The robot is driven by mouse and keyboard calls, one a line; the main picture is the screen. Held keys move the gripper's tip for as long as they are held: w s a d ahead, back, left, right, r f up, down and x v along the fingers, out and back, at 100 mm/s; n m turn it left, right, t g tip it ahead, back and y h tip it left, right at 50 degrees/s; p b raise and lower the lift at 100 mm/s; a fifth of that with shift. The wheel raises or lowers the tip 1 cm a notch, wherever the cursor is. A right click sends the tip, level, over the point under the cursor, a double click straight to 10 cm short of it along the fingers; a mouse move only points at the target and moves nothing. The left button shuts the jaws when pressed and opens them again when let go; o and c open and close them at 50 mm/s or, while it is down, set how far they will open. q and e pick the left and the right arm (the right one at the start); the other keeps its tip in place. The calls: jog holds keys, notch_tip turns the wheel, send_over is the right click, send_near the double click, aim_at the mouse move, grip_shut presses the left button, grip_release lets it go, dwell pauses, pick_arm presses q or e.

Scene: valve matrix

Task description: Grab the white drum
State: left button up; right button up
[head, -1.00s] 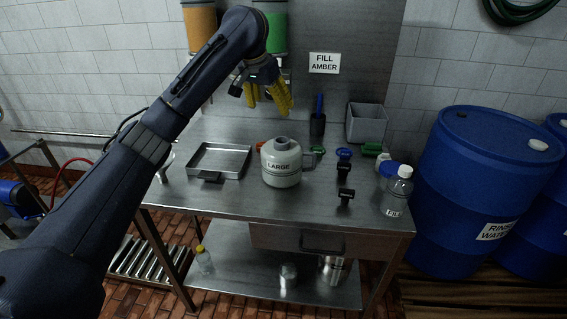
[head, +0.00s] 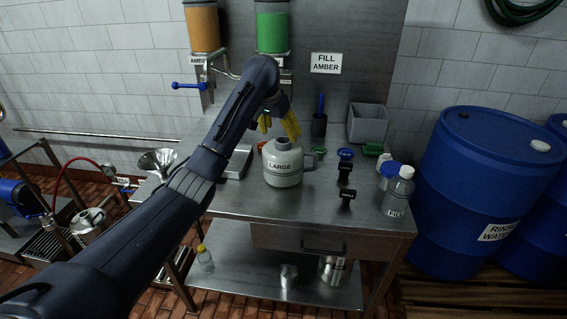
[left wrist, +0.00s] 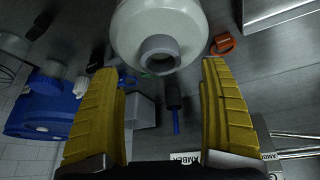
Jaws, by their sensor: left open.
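The white drum (head: 283,167), a rounded jug labelled LARGE with a grey neck, stands upright on the steel table. In the left wrist view the drum (left wrist: 150,22) is at the top centre, its neck facing the fingers. My left gripper (head: 279,124) is open, with yellow fingers just behind and above the drum in the head view. In the left wrist view the gripper (left wrist: 160,105) has its two fingers wide apart with nothing between them; they look apart from the drum. My right gripper is not in view.
Left of the drum is a metal tray (head: 236,164), partly hidden by my arm. A grey bin (head: 368,124) and a dark holder (head: 319,124) stand behind right. Bottles (head: 398,192) stand at the table's right end. Amber and green tanks (head: 271,28) hang above.

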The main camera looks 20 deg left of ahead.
aim_at(283, 141)
pick_arm(q)
jog(key=shift+x, duration=2.65)
jog(key=c, duration=1.7)
